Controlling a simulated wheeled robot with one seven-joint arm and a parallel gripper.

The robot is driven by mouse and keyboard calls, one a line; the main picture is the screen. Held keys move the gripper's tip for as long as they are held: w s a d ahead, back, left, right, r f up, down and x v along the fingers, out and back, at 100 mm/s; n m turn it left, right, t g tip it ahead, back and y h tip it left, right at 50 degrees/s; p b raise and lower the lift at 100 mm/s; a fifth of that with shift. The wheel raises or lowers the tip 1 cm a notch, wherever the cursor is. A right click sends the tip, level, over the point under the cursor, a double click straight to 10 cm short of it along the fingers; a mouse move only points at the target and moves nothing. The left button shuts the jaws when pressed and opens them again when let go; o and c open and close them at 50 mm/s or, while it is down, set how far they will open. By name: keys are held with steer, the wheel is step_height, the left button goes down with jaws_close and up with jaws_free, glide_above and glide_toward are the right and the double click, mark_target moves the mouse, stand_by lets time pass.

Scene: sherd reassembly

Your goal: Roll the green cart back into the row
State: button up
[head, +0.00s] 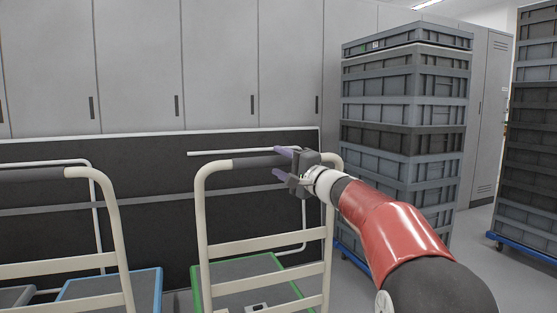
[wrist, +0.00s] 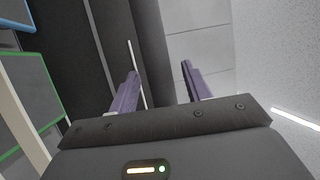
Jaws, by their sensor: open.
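A blue-edged cart (head: 115,288) with a cream handle stands to the left. A dark panel (head: 150,225) and grey lockers (head: 210,65) stand behind. Stacked grey crates (head: 403,105) stand at the right, and another stack on a blue dolly (head: 530,248) is farther right.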

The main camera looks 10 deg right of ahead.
steer(key=shift+w+a+r, duration=0.15)
steer(key=shift+w+a, duration=0.25)
steer(key=shift+w, duration=0.1)
jaws_close()
steer(key=w, duration=0.2)
steer(key=w+p, duration=0.1)
steer(key=w, duration=0.1)
steer(key=shift+a, duration=0.25)
steer(key=shift+w, duration=0.1)
steer(key=shift+r, duration=0.1)
jaws_free()
steer(key=shift+w, duration=0.15)
